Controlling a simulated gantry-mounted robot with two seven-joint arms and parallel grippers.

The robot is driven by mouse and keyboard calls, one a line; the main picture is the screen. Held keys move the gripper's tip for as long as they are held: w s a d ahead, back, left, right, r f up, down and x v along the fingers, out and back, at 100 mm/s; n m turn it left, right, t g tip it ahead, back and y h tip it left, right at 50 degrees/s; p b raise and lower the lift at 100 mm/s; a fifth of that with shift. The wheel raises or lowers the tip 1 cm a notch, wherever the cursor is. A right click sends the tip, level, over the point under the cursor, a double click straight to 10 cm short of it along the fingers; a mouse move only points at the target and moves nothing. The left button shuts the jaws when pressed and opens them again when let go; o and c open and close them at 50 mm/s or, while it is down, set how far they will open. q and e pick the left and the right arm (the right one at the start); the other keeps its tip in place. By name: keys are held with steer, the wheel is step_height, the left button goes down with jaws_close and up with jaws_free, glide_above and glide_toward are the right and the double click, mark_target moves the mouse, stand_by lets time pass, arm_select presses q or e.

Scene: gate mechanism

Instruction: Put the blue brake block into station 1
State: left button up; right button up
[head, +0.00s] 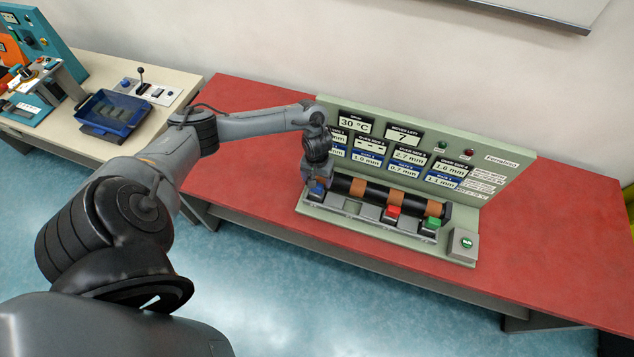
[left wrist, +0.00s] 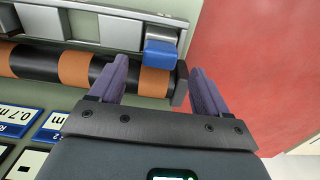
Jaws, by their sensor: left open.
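The blue brake block (head: 317,190) is at the left end of the row of stations, by the left end of the black shaft with orange bands (head: 372,194). In the left wrist view, the blue block (left wrist: 161,56) lies at the end grey station, close to an orange band. My left gripper (left wrist: 158,68) is open and empty. Its purple fingers appear on either side of the block; I cannot tell whether they touch it. In the head view, my left gripper (head: 317,182) is low over that end, partly hiding the block. Station numbers are unreadable. My right gripper is out of view.
A red block (head: 393,211) and a green block (head: 433,222) are at stations farther right. A green panel with displays (head: 430,150) stands behind the shaft. A green button box (head: 464,244) is at the right front. The red table (head: 560,250) is clear to the right.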

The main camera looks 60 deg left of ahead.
arm_select(q)
step_height(320, 180, up, 7)
steer(key=w+d+f+m+t+h, duration=0.15)
steer(key=d+m+t, duration=0.55)
steer(key=d, duration=1.9)
steer(key=s+r+m+g, duration=0.1)
steer(key=s+r, duration=0.3)
steer(key=s, duration=0.3)
steer(key=s+r+m+g+y, duration=0.1)
steer(key=s+r+m+g, duration=0.1)
steer(key=s, duration=0.5)
steer(key=shift+p+v, duration=0.45)
steer(key=shift+v, duration=0.45)
steer(key=shift+a+r, duration=0.1)
steer(key=shift+a, duration=0.05)
step_height(320, 180, up, 10)
steer(key=p, duration=1)
